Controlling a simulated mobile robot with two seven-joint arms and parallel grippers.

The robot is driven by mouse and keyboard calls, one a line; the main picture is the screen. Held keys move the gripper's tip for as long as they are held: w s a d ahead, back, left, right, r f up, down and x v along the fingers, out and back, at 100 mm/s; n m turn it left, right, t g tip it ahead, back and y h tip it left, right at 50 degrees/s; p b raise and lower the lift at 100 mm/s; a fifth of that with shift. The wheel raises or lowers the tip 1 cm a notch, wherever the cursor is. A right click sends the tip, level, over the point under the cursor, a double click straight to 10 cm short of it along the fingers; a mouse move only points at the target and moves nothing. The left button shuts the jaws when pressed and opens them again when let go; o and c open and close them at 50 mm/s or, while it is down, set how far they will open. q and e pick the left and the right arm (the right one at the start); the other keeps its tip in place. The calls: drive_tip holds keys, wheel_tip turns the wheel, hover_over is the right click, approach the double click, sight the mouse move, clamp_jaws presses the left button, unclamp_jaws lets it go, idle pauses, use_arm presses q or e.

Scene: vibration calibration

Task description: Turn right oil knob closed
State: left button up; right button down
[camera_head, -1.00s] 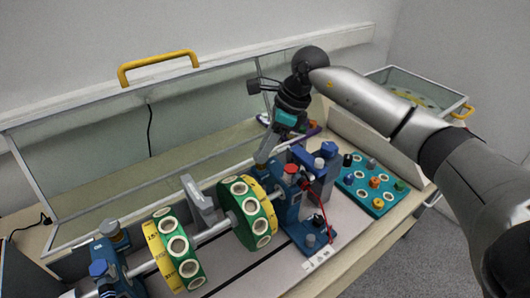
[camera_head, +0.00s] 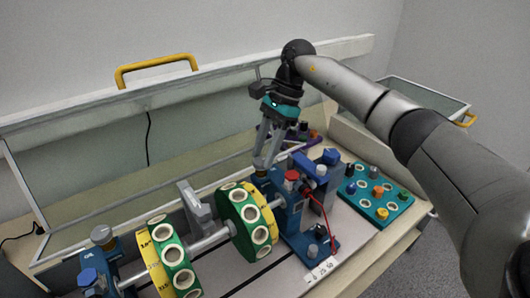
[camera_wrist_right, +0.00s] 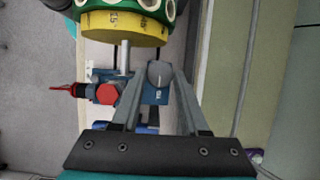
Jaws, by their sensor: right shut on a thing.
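The right bearing block (camera_head: 297,222) is blue and stands at the right end of the shaft, with a red knob (camera_head: 291,176) on top. My right gripper (camera_head: 264,166) reaches down to the block's far left side, next to the yellow and green disc. In the right wrist view, its fingers close around a round grey knob (camera_wrist_right: 158,74) on the blue block; I take this as the right oil knob. The red knob also shows there (camera_wrist_right: 108,94), beside the fingers and apart from them. In the head view the gripped knob is mostly hidden by the fingertips. My left gripper is not in view.
The green and yellow disc (camera_head: 240,222) is close to the gripper. A second disc (camera_head: 172,262) and the left bearing block (camera_head: 110,258) are further left. A teal board with knobs (camera_head: 370,207) lies to the right. A raised clear cover with a yellow handle (camera_head: 155,66) stands behind.

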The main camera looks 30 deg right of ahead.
idle(0.5)
drive_tip(key=shift+c, duration=2.1)
unclamp_jaws()
drive_tip(key=p+v, duration=0.1)
drive_tip(key=v, duration=1.4)
drive_tip(key=shift+r, duration=0.2)
